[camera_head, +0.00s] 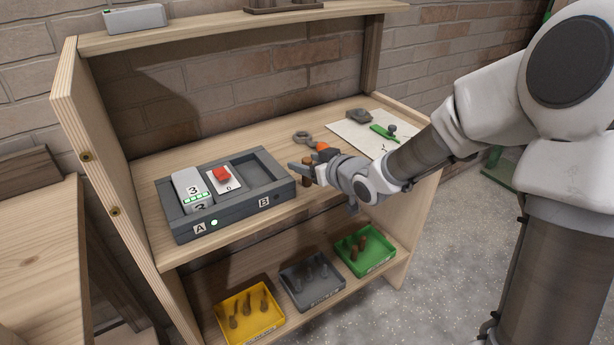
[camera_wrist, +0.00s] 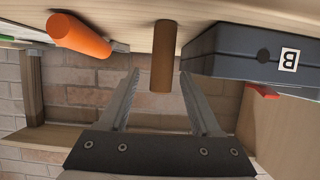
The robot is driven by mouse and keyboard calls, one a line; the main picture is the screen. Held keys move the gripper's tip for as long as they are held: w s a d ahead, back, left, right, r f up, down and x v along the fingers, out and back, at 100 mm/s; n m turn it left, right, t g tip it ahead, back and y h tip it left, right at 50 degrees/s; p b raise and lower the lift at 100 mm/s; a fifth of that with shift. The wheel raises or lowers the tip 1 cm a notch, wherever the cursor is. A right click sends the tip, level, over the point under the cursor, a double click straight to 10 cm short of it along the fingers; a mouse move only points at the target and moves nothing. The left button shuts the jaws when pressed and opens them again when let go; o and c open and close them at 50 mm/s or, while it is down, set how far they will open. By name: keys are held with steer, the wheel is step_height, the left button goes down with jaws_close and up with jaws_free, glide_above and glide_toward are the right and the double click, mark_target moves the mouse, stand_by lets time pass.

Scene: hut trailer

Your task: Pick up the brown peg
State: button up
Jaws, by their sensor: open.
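A brown peg (camera_wrist: 163,50) stands upright on the wooden bench, just right of the grey panel box; the wrist view shows the scene upside down. In the head view the peg (camera_head: 307,174) is partly hidden by my gripper (camera_head: 304,168). My gripper (camera_wrist: 160,75) is open, with its two fingers pointing at the peg. In the wrist view the peg's free end lies in the gap between the fingertips. There is visible space on both sides, and neither finger seems to touch it.
The grey panel box (camera_head: 258,204), with a red button and display module, is close beside the peg. An orange-handled tool (camera_wrist: 78,36) lies on the other side. A white sheet (camera_head: 352,134) lies behind. Yellow (camera_head: 268,323), grey (camera_head: 300,298) and green (camera_head: 378,262) trays with pegs sit below.

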steer(key=x, duration=0.3)
steer(key=shift+w+a+f+b, duration=0.1)
steer(key=shift+b, duration=0.2)
steer(key=shift+c, duration=0.3)
jaws_close()
